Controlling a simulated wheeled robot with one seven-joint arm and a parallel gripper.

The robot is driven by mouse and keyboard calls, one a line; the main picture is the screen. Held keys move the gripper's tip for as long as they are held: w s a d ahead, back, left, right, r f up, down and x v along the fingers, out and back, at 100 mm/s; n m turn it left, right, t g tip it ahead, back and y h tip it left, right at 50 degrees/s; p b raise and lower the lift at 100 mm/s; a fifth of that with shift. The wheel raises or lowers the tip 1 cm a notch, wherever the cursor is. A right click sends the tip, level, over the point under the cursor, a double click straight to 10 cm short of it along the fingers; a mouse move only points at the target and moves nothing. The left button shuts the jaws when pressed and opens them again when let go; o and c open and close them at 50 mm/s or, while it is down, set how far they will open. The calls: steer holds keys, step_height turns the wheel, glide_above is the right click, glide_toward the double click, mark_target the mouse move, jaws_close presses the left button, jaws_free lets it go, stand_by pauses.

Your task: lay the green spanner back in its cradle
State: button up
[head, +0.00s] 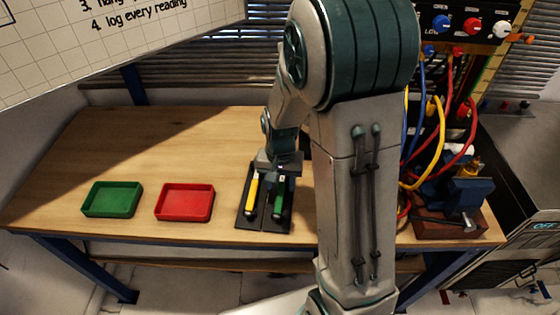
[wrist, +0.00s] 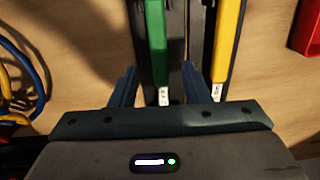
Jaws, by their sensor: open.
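The green spanner (head: 278,203) lies lengthwise along the right-hand side of the black cradle (head: 264,220) on the bench. In the wrist view the green spanner (wrist: 156,42) runs between my two fingers, against the dark cradle (wrist: 197,40). My gripper (wrist: 158,72) is open, with a finger on either side of the spanner and a visible gap to the left one. In the head view my gripper (head: 279,172) is over the far end of the cradle. Whether the spanner is fully seated cannot be told; its far end is hidden by my gripper.
A yellow-handled tool (head: 251,196) lies beside the green one in the cradle, close to my right finger in the wrist view. A red tray (head: 185,202) and a green tray (head: 111,199) stand to the left. A blue vise (head: 462,192) and cables (head: 436,150) are at the right.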

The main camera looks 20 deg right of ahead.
step_height(320, 180, up, 11)
steer(key=shift+r, duration=0.15)
